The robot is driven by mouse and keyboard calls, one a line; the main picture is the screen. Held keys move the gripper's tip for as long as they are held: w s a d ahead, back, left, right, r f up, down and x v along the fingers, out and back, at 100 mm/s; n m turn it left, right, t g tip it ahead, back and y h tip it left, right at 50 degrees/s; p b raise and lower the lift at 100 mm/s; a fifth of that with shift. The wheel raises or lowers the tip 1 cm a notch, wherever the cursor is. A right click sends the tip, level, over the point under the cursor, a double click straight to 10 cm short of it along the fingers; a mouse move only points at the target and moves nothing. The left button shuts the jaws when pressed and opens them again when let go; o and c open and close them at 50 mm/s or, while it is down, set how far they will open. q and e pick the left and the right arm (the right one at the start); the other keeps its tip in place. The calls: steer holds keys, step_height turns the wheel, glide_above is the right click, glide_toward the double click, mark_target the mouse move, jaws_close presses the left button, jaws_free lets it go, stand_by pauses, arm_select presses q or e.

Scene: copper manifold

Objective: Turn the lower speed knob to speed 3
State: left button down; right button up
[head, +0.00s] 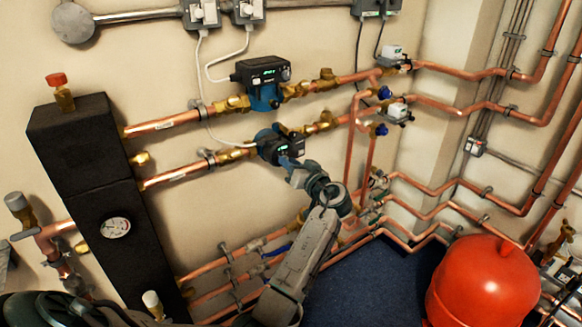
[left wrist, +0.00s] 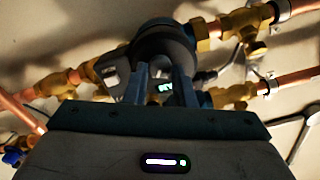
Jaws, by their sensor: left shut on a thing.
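The lower pump (head: 268,146), blue and black with a small green display, sits in the lower copper pipe run. It also shows in the left wrist view as a dark round body (left wrist: 166,40) with the lit display (left wrist: 165,87) between my fingers. My left gripper (head: 288,163) reaches up to the pump's front from below. In the left wrist view its two fingers (left wrist: 161,75) are shut on the lower speed knob, which they largely hide. I cannot read the knob's setting. My right gripper is not in view.
The upper pump (head: 264,82), with its own display and knob, sits close above. Copper pipes and brass valves (head: 234,103) run on both sides. A black header with a gauge (head: 115,228) stands left. A red vessel (head: 482,285) stands at lower right. White cables (head: 205,75) hang above.

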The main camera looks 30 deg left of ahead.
arm_select(q)
steer(key=shift+m, duration=0.8)
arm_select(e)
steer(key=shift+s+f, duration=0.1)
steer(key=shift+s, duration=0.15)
arm_select(q)
steer(key=c, duration=1.2)
jaws_free()
steer(key=shift+a, duration=0.1)
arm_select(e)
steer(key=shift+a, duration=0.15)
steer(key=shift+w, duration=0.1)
arm_select(q)
steer(key=b+v, duration=0.3)
steer(key=v, duration=0.8)
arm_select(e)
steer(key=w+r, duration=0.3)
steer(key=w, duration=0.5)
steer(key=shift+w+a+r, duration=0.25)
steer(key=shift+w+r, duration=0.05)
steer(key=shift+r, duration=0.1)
